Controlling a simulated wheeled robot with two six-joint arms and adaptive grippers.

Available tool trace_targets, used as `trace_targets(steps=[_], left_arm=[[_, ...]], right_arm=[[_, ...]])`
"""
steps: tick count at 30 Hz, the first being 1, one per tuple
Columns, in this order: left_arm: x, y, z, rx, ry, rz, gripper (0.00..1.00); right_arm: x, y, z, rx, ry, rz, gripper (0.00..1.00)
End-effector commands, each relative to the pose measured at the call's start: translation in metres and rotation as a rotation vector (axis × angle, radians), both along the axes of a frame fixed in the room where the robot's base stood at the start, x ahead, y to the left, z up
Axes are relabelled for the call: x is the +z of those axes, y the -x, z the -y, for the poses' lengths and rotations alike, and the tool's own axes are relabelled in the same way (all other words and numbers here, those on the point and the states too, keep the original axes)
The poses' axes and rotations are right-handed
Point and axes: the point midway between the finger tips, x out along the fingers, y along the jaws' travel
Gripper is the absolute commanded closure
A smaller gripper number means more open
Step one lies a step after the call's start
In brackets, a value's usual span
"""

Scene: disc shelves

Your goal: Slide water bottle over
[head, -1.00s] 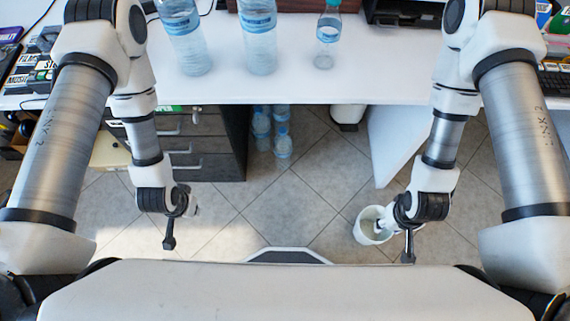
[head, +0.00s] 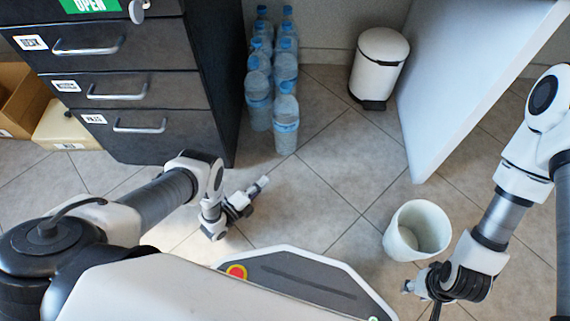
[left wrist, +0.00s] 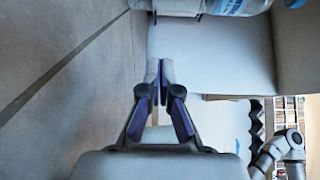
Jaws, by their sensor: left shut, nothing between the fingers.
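Several clear water bottles with blue labels and caps stand upright on the floor in two rows, right of the dark cabinet; the front right bottle (head: 285,128) is nearest me. Part of a blue-labelled bottle shows at the top of the left wrist view (left wrist: 230,5). My left gripper (head: 262,184) is low, in front of the bottles and apart from them. It is shut and empty, and its fingertips meet in the left wrist view (left wrist: 159,76). My right gripper (head: 409,287) is near the white bucket; its fingers are too unclear to judge.
The drawer cabinet (head: 150,90) borders the bottles on the left. A white pedal bin (head: 380,57) and a white desk panel (head: 460,75) stand to the right. The white bucket (head: 395,243) is by my right arm. Tiled floor between is clear.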

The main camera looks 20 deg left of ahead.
Motion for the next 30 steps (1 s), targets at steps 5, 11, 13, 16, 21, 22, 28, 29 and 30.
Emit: trace_targets(steps=[5,11,13,16,21,22,28,29,30], left_arm=[[0.000,-0.021,0.009,0.001,0.002,0.001,1.00],[-0.002,-0.061,0.028,0.001,0.002,0.000,1.00],[-0.002,-0.075,0.034,0.001,0.003,0.000,1.00],[-0.002,-0.094,0.043,0.000,0.002,-0.001,1.00],[-0.001,-0.119,0.030,0.003,0.001,-0.002,1.00],[-0.001,-0.122,0.029,0.003,0.001,-0.003,1.00],[0.003,-0.128,0.026,0.002,0.002,-0.005,1.00],[0.003,-0.128,0.027,0.002,0.002,-0.005,1.00],[0.003,-0.128,0.027,0.002,0.002,-0.005,1.00]], right_arm=[[-0.009,-0.001,0.000,-0.002,0.000,0.002,0.60],[-0.031,-0.002,0.001,-0.006,0.001,0.004,0.60],[-0.039,-0.002,0.001,-0.007,0.001,0.005,0.60],[-0.049,-0.003,0.001,-0.010,0.001,0.007,0.60],[-0.066,-0.005,0.001,-0.010,0.003,0.013,0.60],[-0.067,-0.006,0.002,-0.009,0.003,0.016,0.60],[-0.068,-0.007,0.002,-0.006,0.004,0.020,0.60],[-0.068,-0.007,0.002,-0.006,0.004,0.020,0.60],[-0.067,-0.007,0.002,-0.006,0.004,0.020,0.60]])
